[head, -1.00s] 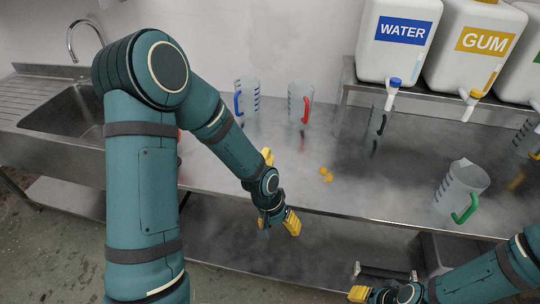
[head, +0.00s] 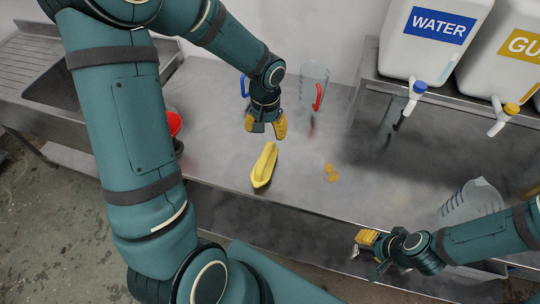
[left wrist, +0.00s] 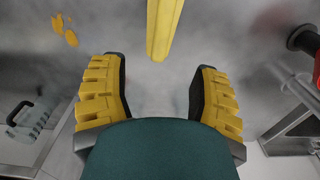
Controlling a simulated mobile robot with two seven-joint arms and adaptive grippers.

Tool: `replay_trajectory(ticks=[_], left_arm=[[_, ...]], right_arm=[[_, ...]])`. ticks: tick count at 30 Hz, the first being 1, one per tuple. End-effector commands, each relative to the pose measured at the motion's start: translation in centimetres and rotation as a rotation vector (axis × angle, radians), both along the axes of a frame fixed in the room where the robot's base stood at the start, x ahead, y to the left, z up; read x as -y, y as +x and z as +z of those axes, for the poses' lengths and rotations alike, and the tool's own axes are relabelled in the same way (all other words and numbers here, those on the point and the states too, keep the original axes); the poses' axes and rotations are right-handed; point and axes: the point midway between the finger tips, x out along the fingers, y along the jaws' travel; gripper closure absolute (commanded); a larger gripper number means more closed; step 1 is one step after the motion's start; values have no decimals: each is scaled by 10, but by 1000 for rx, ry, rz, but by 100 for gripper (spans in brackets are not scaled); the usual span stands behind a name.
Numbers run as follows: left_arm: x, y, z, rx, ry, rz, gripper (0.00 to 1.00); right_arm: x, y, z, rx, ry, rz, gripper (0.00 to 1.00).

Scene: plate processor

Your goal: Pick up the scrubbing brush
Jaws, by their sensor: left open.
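The scrubbing brush (head: 264,166) is a long yellow piece lying on the steel counter near its front edge. It also shows in the left wrist view (left wrist: 162,28) at the top centre, in line with the gap between my fingers. Its bristles are not visible. My left gripper (head: 266,125) is open and empty, just behind the brush's far end in the head view and apart from it. Both yellow fingers stand wide apart in the left wrist view (left wrist: 160,78). My right gripper (head: 363,243) is by the counter's front edge, far from the brush; its opening is unclear.
Yellow bits (head: 331,172) lie right of the brush. Another jug (head: 470,203) is partly behind my right arm. A red item (head: 173,124) is at left. A shelf carries the water container (head: 432,45).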

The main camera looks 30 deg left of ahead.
Motion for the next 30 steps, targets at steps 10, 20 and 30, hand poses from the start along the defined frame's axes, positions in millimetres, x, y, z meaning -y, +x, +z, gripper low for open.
replay_trajectory(ticks=[10,20,30], left_arm=[[0,-1,-64,-5,-1,-2,38],[0,-4,-89,-5,-2,-1,38],[-2,-6,-127,-2,-1,-2,38]], right_arm=[[0,0,-4,0,0,-1,53],[0,0,-4,1,0,-1,53],[0,0,-5,1,0,-1,53]])
